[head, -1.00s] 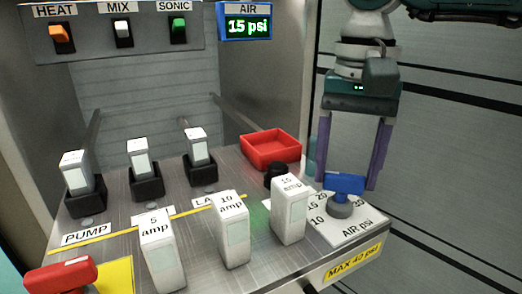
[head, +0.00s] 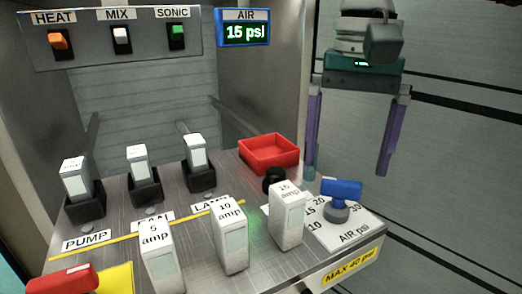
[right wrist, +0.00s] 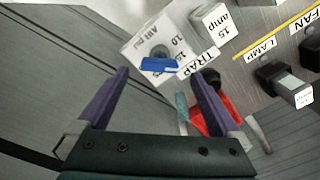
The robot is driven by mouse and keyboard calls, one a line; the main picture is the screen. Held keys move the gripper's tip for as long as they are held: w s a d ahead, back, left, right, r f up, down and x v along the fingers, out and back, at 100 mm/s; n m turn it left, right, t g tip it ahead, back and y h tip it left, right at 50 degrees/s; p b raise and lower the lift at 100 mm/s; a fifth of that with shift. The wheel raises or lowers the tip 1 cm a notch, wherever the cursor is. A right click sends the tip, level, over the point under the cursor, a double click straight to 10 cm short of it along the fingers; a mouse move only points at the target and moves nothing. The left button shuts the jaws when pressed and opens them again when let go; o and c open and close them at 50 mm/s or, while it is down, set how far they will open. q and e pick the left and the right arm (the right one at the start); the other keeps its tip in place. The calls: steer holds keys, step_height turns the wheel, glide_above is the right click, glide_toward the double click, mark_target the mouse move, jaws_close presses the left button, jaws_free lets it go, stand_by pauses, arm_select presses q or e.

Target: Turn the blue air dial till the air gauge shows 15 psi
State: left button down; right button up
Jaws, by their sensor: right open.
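The blue air dial (head: 341,189) stands on its white scale plate (head: 345,235) at the front right corner of the panel. The air gauge (head: 245,28) reads 15 psi in green digits. My right gripper (head: 347,172) is open and empty, raised above and behind the dial, apart from it. In the right wrist view the dial (right wrist: 158,65) lies ahead of the two purple fingers (right wrist: 165,95), with nothing between them. My left gripper is not in view.
A 15 amp module (head: 287,215) stands close left of the dial. A red tray (head: 268,153) and a black knob (head: 273,180) are behind it. Several other modules stand on the panel. A red handle (head: 60,281) is at front left.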

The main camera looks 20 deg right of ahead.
mark_target(342, 180)
step_height(342, 180, up, 7)
steer(key=p, duration=0.1)
steer(key=shift+f, duration=0.2)
